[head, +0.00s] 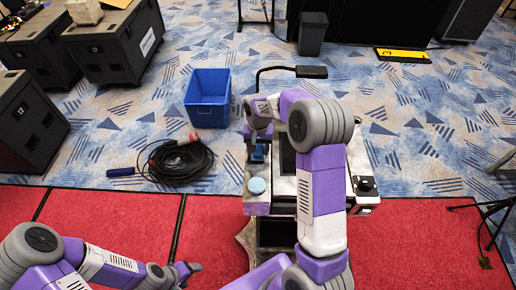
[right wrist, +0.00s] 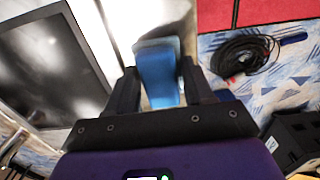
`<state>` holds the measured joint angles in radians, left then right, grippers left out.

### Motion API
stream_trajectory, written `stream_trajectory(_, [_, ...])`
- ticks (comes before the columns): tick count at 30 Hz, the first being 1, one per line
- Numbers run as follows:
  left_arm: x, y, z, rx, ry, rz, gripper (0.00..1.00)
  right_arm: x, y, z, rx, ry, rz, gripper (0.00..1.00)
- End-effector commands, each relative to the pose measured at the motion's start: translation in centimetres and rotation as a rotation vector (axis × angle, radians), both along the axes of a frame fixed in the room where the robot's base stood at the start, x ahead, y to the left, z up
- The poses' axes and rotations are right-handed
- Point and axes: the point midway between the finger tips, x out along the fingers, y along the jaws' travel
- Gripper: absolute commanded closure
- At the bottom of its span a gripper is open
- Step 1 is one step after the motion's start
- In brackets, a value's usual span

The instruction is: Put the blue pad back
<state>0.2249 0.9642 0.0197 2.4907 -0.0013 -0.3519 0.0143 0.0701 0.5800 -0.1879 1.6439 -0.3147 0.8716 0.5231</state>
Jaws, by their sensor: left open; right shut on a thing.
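My right gripper (head: 257,143) is over the left part of the light-topped stand, shut on the blue pad (head: 258,155). In the right wrist view the blue pad (right wrist: 158,75) sits between the two dark fingers of my right gripper (right wrist: 160,88). The stand's pale surface lies behind it, with a shadow beside the pad; whether the pad touches that surface I cannot tell. A pale blue round disc (head: 256,186) lies on the near left corner of the stand (head: 257,205). My left gripper (head: 187,271) is open and empty, low at the left over the red carpet.
A dark screen (right wrist: 48,65) is set in the stand beside the pad. A thin black gooseneck (head: 258,78) rises behind. On the floor are a blue bin (head: 208,98) and a coiled black cable (head: 180,162). Black cases (head: 115,42) stand at the far left.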

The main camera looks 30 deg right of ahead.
Motion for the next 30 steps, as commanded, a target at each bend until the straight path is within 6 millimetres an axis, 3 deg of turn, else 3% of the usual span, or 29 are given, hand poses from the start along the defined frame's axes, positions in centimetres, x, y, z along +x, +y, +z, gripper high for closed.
stream_trajectory(12, [0.0,0.0,-0.4,0.000,0.000,0.000,0.30,0.0,0.0,-1.0,0.000,-0.001,0.000,0.76])
stream_trajectory(13, [0.0,0.0,-0.3,0.000,0.000,0.000,0.30,0.0,0.0,-0.9,0.001,-0.001,0.000,0.45])
stream_trajectory(17, [0.0,0.0,-0.2,0.000,0.000,0.000,0.30,0.0,0.0,-0.9,0.001,-0.001,0.000,0.25])
stream_trajectory(26, [0.0,0.0,-0.2,0.000,0.000,0.000,0.30,0.0,0.0,-0.8,0.000,-0.001,0.000,0.22])
stream_trajectory(30, [0.0,0.0,0.1,0.000,0.000,0.000,0.30,0.1,0.0,0.3,0.000,-0.005,-0.001,0.22])
